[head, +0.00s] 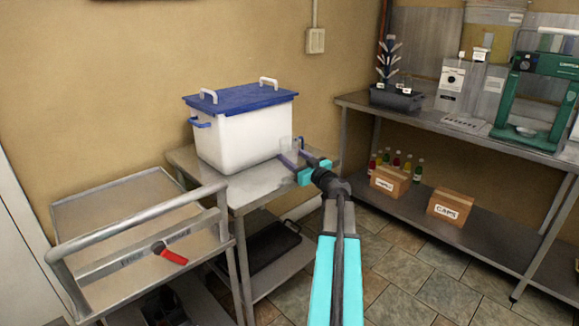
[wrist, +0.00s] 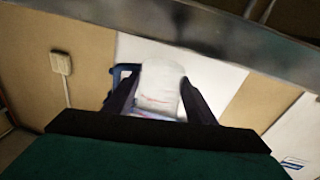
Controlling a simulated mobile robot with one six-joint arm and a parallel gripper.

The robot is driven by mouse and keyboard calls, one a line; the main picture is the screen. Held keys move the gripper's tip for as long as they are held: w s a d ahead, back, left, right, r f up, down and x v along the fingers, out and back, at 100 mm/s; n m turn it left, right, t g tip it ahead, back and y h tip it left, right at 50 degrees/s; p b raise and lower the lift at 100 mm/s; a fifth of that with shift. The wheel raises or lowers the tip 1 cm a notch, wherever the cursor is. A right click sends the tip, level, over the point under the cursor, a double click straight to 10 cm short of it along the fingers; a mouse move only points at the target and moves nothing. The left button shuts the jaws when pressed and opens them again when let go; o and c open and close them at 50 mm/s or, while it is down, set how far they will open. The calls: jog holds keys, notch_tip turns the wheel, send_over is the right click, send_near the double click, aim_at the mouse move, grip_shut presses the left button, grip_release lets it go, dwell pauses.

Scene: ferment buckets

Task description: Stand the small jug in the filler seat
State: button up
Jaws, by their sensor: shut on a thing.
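The small jug (head: 291,144) is a pale, see-through vessel just right of the white bucket in the head view. My gripper (head: 290,154) is shut on it, with one dark finger on each side. In the wrist view the jug (wrist: 160,88) is whitish with faint red marks and sits between the fingers of my gripper (wrist: 160,82). I cannot tell whether its base touches the steel table. A white-panelled bench machine (head: 452,80) stands on the far right bench; I cannot tell which part is the filler seat.
The white bucket (head: 245,138) with a blue lid (head: 240,98) stands on the steel table (head: 245,188). A trolley (head: 110,210) with a red-handled tool (head: 172,256) is at the left. The right bench (head: 430,118) holds a green press (head: 535,85) and a bottle tree (head: 389,65).

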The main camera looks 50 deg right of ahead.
jog(key=shift+w+f+b, duration=0.15)
jog(key=shift+f+b, duration=0.15)
jog(key=shift+f, duration=0.6)
jog(key=shift+w+f+b, duration=0.15)
jog(key=shift+f+b, duration=0.1)
jog(key=shift+f, duration=0.65)
jog(key=o, duration=1.6)
jog(key=shift+s+a, duration=0.1)
jog(key=shift+s, duration=0.05)
jog(key=shift+p+v, duration=0.5)
jog(key=shift+v, duration=5.4)
